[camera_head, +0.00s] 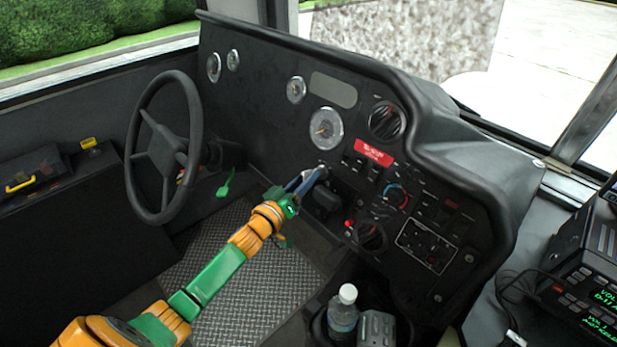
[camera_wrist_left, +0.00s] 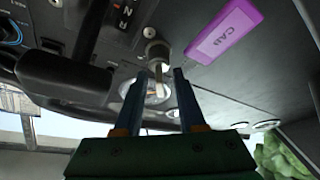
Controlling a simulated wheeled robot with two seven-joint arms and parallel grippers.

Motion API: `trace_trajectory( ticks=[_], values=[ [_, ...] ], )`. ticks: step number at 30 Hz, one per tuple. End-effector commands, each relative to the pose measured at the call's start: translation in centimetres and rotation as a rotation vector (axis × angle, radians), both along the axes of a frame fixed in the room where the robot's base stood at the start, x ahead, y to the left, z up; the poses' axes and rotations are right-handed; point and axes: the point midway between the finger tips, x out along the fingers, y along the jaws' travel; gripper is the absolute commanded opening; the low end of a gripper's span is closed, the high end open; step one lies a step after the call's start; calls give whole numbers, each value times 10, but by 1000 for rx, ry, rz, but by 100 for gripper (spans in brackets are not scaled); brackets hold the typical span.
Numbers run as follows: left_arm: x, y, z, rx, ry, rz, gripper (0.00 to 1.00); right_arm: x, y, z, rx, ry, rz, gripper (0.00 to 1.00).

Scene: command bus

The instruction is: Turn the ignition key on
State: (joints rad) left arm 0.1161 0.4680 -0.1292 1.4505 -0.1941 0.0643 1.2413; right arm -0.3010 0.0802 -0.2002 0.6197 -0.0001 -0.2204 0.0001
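My left gripper (camera_head: 308,180) reaches the black dashboard below the large round gauge. Its blue fingers (camera_wrist_left: 160,76) are apart in the left wrist view, with nothing seen held between them. A small metallic key-like piece (camera_wrist_left: 157,49) sticks out from the panel just beyond the fingertips, roughly in line with the gap. In the head view the fingers hide this spot. My right gripper is not in view.
The steering wheel (camera_head: 163,147) stands left of my arm. A black housing (camera_wrist_left: 62,76) juts out left of the fingers in the wrist view. A red label (camera_head: 373,151), switches and knobs sit right of the gripper. A bottle (camera_head: 343,314) stands low in front of the dashboard.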

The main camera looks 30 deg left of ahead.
Motion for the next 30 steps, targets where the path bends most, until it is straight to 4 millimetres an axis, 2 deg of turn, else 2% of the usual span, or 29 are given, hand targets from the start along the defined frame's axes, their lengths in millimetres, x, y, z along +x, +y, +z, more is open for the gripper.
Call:
trace_trajectory(
  ticks=[4, 11, 12, 16, 30],
  values=[
    [10, -1, 0, 1, -1, -1, 40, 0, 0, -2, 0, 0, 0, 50],
    [10, -1, 0, 1, 1, -1, 40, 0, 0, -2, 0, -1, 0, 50],
    [10, -1, 0, 1, 1, -1, 34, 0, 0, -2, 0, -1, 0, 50],
    [10, -1, 0, 1, 1, -1, 0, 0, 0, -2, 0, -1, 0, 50],
    [10, -1, 0, 1, 1, -1, 0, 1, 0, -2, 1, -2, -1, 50]
  ],
)
